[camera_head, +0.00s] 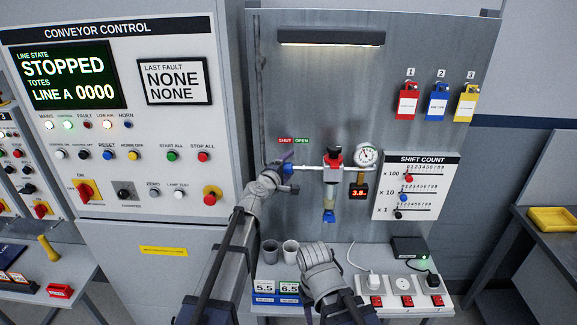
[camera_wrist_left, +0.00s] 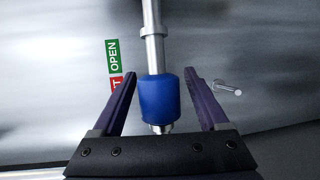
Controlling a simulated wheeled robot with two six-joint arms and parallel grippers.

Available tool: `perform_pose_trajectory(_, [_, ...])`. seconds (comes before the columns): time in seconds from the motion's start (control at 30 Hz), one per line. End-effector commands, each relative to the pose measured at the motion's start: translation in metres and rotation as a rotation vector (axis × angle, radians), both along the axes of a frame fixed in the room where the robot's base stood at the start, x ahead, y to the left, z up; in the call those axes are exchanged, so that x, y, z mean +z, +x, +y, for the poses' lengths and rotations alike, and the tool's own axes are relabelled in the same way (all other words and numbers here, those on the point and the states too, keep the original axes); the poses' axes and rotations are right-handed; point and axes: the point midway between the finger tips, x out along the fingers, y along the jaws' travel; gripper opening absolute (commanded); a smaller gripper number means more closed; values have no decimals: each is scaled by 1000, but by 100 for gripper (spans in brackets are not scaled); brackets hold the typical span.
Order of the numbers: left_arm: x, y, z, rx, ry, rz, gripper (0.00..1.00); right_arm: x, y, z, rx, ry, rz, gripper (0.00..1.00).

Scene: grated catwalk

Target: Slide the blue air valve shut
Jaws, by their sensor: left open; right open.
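The blue air valve (camera_head: 288,168) is a blue sleeve on a horizontal metal pipe on the grey panel. It sits below the red SHUT label (camera_head: 286,141), left of the green OPEN label (camera_head: 302,141). In the left wrist view the blue sleeve (camera_wrist_left: 159,100) lies between the two purple fingers of my left gripper (camera_wrist_left: 161,74), with a gap on each side. That gripper is open; in the head view (camera_head: 287,178) it is at the valve and partly covers it. My right gripper (camera_head: 318,254) is open, low over the table by the cups, away from the valve; its fingertips are hard to make out.
Right of the valve are a red-topped regulator (camera_head: 333,157), a round gauge (camera_head: 366,155) and a 3.8 readout (camera_head: 359,191). The conveyor control cabinet (camera_head: 140,190) stands left.

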Motion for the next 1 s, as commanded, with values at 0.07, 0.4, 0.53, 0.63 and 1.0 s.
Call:
perform_pose_trajectory(0.07, [0,-1,0,0,0,0,77,0,0,0,0,0,0,50])
perform_pose_trajectory(0.4, [6,-34,13,0,0,0,77,6,0,0,-1,0,0,50])
perform_pose_trajectory(0.53, [9,-55,22,1,0,0,77,9,0,0,-2,0,0,50])
perform_pose_trajectory(0.63, [11,-67,27,2,0,0,77,11,0,0,-2,0,0,50])
perform_pose_trajectory(1.0, [11,-72,30,0,2,0,77,11,0,0,-3,1,0,50])
